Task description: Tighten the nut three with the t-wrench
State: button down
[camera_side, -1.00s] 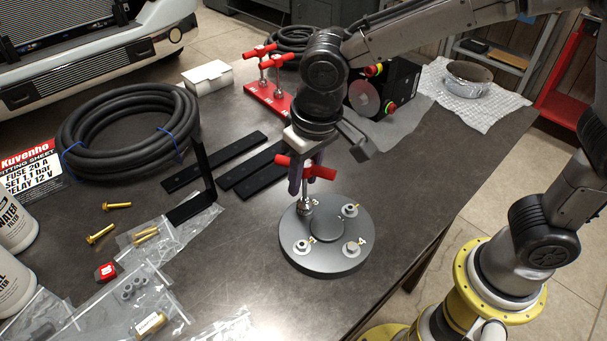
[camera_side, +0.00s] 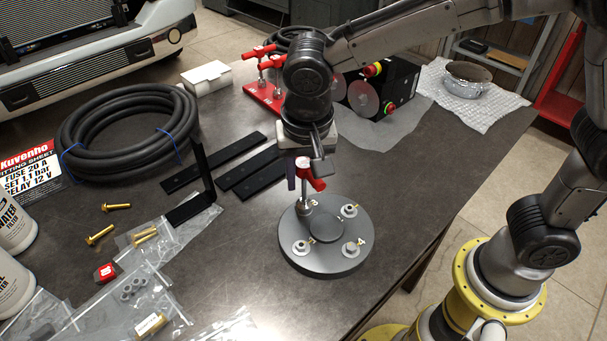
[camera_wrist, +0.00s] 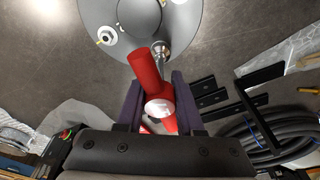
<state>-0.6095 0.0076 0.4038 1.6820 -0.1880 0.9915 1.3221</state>
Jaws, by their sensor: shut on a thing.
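My gripper (camera_side: 303,184) is shut on the red T-handle of the t-wrench (camera_side: 315,181), above the round grey plate (camera_side: 325,263). In the wrist view, the red handle (camera_wrist: 145,72) lies between the two dark purple fingers of my gripper (camera_wrist: 156,105). The wrench stands about upright, its steel socket (camera_side: 306,206) over the plate's back-left nut position, and hides that nut. Three other nuts show, at back right (camera_side: 350,211), front right (camera_side: 351,249) and front left (camera_side: 302,247). The small number marks are hard to read.
A red stand (camera_side: 268,92) with more red-handled tools is behind. Black flat bars (camera_side: 250,166), an upright black bracket (camera_side: 203,170) and a coiled hose (camera_side: 75,140) lie left. A black box with red buttons (camera_side: 385,85) stands at back right. Table right of the plate is clear.

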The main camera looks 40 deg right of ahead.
aim_at(305, 160)
jog(key=shift+s+d+f+m, duration=0.15)
jog(key=shift+f+m, duration=0.35)
jog(key=shift+m, duration=0.7)
jog(key=shift+g, duration=0.3)
jog(key=m, duration=0.3)
jog(key=shift+s+h, duration=0.1)
jog(key=shift+h, duration=0.2)
jog(key=shift+n, duration=0.3)
jog(key=shift+r, duration=0.2)
jog(key=shift+r, duration=1.15)
jog(key=shift+w+r, duration=0.2)
jog(key=shift+r, duration=1.85)
